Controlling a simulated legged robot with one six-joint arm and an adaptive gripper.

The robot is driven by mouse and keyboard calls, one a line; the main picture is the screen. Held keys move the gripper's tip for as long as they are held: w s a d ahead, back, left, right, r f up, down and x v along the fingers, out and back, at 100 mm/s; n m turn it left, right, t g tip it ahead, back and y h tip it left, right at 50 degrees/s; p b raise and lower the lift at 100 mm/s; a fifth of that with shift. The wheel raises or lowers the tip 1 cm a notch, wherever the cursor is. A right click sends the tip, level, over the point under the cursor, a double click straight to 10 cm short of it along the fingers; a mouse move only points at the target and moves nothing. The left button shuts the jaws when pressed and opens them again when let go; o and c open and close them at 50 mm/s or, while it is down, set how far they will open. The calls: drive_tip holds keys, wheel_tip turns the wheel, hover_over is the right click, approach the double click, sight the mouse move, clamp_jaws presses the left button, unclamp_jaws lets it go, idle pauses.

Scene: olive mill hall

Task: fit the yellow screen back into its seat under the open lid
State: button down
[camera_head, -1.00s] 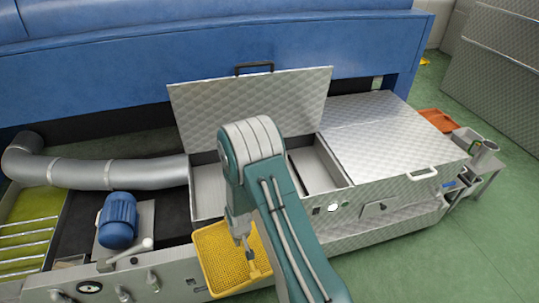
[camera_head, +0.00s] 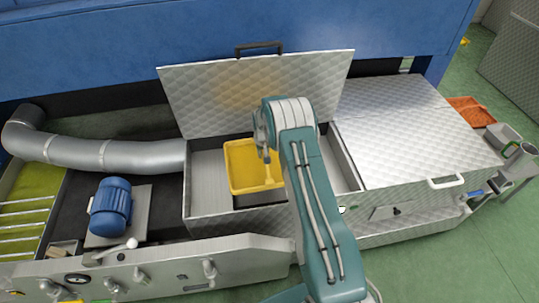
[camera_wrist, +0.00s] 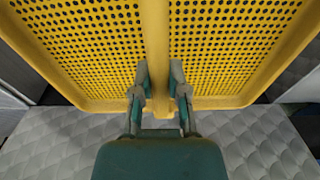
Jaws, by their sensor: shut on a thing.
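The yellow screen (camera_head: 244,167) is a perforated tray with a raised rim and a central bar. In the head view it is inside the opening of the metal box (camera_head: 205,178), below the open lid (camera_head: 225,95). A dark gap shows along its near edge; I cannot tell whether it touches its seat, which is hidden. In the wrist view the screen (camera_wrist: 85,45) fills the upper part. My gripper (camera_wrist: 160,95) is shut on the screen's central bar. In the head view my arm covers the right part of the opening.
A closed quilted metal cover (camera_head: 400,130) lies to the right. A blue motor (camera_head: 111,205) and a silver duct (camera_head: 110,155) are to the left. An orange tray (camera_head: 470,112) is at the far right. The blue machine (camera_head: 120,60) stands behind the lid.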

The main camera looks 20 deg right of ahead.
drive_tip(key=shift+w+d+f, duration=0.1)
drive_tip(key=shift+w+d, duration=0.75)
drive_tip(key=f, duration=0.1)
drive_tip(key=d+f, duration=0.1)
drive_tip(key=f, duration=0.1)
drive_tip(key=w+f, duration=0.1)
drive_tip(key=shift+w+d+f, duration=0.1)
drive_tip(key=shift+d+f, duration=0.1)
drive_tip(key=shift+d, duration=0.2)
drive_tip(key=shift+d+f, duration=0.3)
drive_tip(key=shift+f, duration=0.2)
drive_tip(key=f, duration=0.5)
drive_tip(key=shift+a+f, duration=0.2)
drive_tip(key=shift+f, duration=1.55)
